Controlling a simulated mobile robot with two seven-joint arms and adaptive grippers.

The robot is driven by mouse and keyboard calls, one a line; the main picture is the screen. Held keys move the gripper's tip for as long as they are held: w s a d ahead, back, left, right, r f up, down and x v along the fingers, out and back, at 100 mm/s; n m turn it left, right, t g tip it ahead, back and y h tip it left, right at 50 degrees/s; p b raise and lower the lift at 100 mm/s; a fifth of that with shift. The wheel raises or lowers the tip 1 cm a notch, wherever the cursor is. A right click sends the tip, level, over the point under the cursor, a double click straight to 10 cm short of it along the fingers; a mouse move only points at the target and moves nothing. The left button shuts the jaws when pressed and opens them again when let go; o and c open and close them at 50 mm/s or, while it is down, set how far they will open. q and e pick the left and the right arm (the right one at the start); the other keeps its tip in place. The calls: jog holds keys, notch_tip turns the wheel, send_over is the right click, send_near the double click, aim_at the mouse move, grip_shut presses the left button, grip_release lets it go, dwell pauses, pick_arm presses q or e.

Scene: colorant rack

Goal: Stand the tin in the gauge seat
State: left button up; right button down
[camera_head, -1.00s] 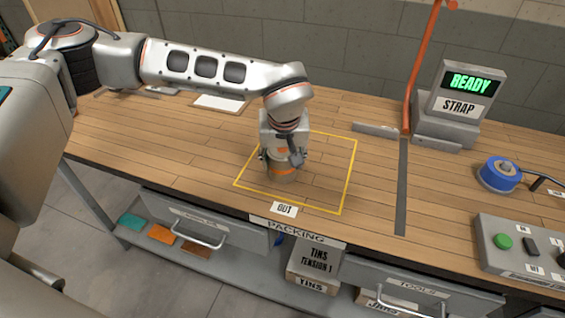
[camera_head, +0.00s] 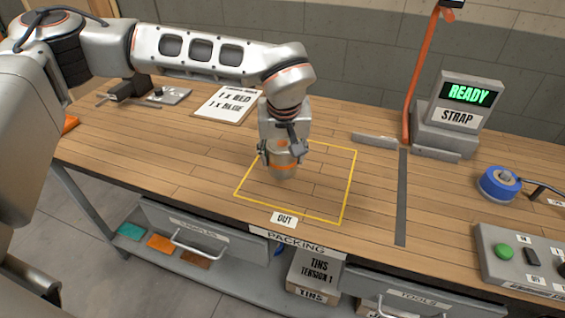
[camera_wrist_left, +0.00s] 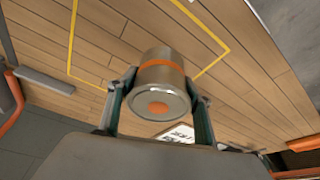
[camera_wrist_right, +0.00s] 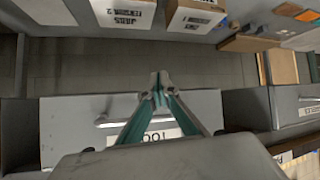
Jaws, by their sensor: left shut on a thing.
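The tin (camera_head: 284,170) is a metal can with an orange band, held upright over the yellow outlined area marked OUT. My left gripper (camera_head: 283,152) is shut on it, with a finger on either side. In the left wrist view the tin (camera_wrist_left: 160,87) sits between the fingertips, and an orange dot shows on its near end. It seems a little above the bench top. My right gripper (camera_wrist_right: 159,85) shows only in the right wrist view, shut and empty over the bench's front side. I cannot make out which thing is the gauge seat.
A READY/STRAP display (camera_head: 463,102) stands at the back right, with a blue roll (camera_head: 499,183) and button panel (camera_head: 520,255) nearer. A card (camera_head: 226,104) and a grey plate with a dark block (camera_head: 130,88) lie at the back left. The bench left of the outline is clear.

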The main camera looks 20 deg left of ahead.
pick_arm(q)
notch_tip(320, 180, up, 15)
jog(key=shift+f+p, duration=0.15)
jog(key=shift+p, duration=0.3)
dwell(0.6)
